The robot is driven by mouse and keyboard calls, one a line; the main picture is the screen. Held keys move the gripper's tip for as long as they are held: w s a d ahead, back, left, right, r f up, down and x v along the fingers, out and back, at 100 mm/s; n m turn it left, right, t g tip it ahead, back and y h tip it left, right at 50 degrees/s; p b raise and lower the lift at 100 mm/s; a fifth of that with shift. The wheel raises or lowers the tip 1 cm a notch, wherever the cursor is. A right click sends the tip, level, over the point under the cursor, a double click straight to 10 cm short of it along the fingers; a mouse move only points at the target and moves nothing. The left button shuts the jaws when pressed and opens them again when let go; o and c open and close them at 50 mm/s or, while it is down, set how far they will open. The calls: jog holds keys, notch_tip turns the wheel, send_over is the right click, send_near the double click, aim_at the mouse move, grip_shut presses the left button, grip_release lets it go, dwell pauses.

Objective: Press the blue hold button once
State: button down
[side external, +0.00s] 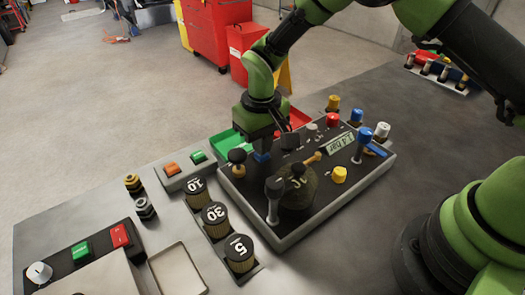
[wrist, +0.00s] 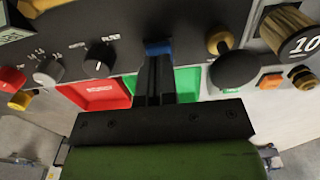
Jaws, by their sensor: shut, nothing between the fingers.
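A blue button (wrist: 158,47) shows on the dark panel in the wrist view, directly past my fingertips, which cover part of it. In the side view a bit of the same blue (side external: 262,156) shows at the panel's far edge, just under my gripper (side external: 263,145). My gripper (wrist: 155,65) is shut and empty, pointing down at the button. I cannot tell whether the fingertips touch it. The control panel (side external: 284,239) carries several knobs and levers, and I cannot read a label on the blue button.
A black ball-topped lever (wrist: 234,70) stands close to my fingers on the right, and a black filter knob (wrist: 100,58) on the left. Red (wrist: 95,92) and green (wrist: 187,80) trays lie behind the panel. Numbered weights (side external: 213,218) stand left of it.

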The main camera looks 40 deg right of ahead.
jog(key=shift+f, duration=0.5)
notch_tip(320, 180, up, 12)
dwell(1.4)
jog(key=shift+r, duration=0.1)
